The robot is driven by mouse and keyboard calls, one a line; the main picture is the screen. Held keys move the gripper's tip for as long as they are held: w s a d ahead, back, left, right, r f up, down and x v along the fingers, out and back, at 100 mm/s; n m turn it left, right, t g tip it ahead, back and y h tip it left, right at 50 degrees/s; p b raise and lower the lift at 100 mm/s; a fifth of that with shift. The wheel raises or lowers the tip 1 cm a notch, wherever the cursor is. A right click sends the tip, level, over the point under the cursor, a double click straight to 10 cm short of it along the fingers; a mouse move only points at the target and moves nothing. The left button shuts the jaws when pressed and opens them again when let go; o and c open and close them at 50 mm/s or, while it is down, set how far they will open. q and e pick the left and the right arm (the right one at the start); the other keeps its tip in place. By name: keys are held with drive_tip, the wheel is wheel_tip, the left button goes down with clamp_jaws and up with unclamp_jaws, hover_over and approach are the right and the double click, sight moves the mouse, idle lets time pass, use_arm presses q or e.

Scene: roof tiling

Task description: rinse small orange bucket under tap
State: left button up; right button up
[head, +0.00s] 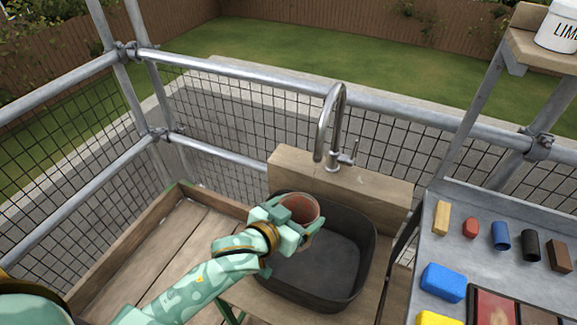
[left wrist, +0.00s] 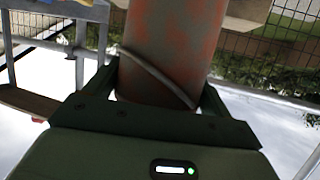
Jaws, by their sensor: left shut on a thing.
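My left gripper (head: 298,222) is shut on the small orange bucket (head: 303,207) and holds it over the dark sink basin (head: 345,290), towards its back left. The bucket's mouth faces up towards the head camera and its inside looks reddish brown. In the left wrist view the bucket (left wrist: 170,50) stands between the fingers (left wrist: 158,95), its orange wall patched with grey; a thin wire-like handle crosses it. The chrome tap (head: 322,140) rises behind the basin, its spout above and just right of the bucket. I see no water stream. My right gripper is out of view.
A wooden backboard (head: 375,189) carries the tap, with its lever on the right. A grey bench (head: 450,235) at the right holds coloured blocks, a blue sponge (head: 442,282) and a paint tray. Scaffold rails and mesh close off the back. Wooden decking lies left.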

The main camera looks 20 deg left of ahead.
sight(305, 225)
use_arm(q)
drive_tip(key=shift+s+d+f+m+g+h, duration=0.15)
drive_tip(key=shift+s+d+f+m+h, duration=0.1)
drive_tip(key=shift+s+d+f+h, duration=0.25)
drive_tip(key=shift+s+d+f+m+g+h, duration=0.15)
drive_tip(key=shift+s+d+f+m+h, duration=0.1)
drive_tip(key=shift+d, duration=0.3)
drive_tip(key=shift+w+d+f, duration=0.1)
drive_tip(key=shift+d, duration=0.1)
drive_tip(key=shift+w+f, duration=0.15)
drive_tip(key=shift+w, duration=0.15)
drive_tip(key=w+a+f+b, duration=0.1)
drive_tip(key=w+f+b, duration=0.1)
drive_tip(key=w+b, duration=0.5)
drive_tip(key=shift+w+f, duration=0.2)
drive_tip(key=shift+w, duration=2.9)
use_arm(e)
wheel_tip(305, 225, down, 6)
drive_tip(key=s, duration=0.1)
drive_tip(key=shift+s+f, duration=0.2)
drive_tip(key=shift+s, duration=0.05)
use_arm(q)
drive_tip(key=shift+d+p, duration=0.35)
drive_tip(key=shift+d, duration=0.15)
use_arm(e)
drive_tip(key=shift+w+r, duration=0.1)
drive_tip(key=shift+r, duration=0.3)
